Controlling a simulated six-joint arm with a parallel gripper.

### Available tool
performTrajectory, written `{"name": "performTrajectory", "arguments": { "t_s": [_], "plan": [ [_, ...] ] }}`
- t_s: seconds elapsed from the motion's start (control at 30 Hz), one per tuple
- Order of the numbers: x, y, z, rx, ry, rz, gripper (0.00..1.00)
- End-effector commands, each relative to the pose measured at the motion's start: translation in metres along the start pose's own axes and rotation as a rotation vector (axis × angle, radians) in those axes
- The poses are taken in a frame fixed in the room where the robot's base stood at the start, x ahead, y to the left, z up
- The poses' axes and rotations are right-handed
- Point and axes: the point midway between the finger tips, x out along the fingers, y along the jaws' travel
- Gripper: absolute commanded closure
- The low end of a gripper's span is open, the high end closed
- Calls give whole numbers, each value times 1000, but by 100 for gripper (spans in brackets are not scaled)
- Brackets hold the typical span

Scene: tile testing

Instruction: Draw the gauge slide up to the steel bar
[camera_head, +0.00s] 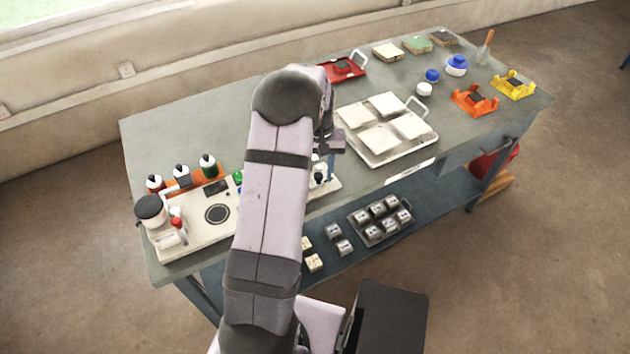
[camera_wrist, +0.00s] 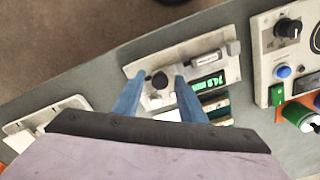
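The gauge (camera_wrist: 150,103) is a pale plate with a lit green display (camera_wrist: 208,83), under my gripper in the wrist view. A black round knob (camera_wrist: 160,80) shows on it between my fingers in the picture. A grey bar-like piece (camera_wrist: 206,58) lies along the plate's far side, with a light block at its right end; I cannot tell surely which is the slide and which the steel bar. My gripper (camera_wrist: 160,73) is open, its two blue fingers apart, with no grip visible. In the head view the gauge (camera_head: 332,186) is mostly hidden behind my arm.
A control panel with knobs (camera_wrist: 289,28) stands right of the gauge, near a green-and-white bottle (camera_wrist: 298,116). A tray of pale tiles (camera_head: 372,160) is to the right in the head view. Bare bench top (camera_head: 180,130) lies at the back left.

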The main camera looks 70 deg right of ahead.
Motion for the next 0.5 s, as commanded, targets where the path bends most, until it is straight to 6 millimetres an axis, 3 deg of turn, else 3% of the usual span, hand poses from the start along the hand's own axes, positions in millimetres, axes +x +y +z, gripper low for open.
{"name": "performTrajectory", "arguments": {
  "t_s": [0.07,0.1,0.23,0.5],
  "plan": [
    [0,0,0,0,0,0,62],
    [0,0,0,0,0,0,67],
    [0,0,0,0,0,0,96],
    [0,0,0,0,0,0,96]
  ]
}}
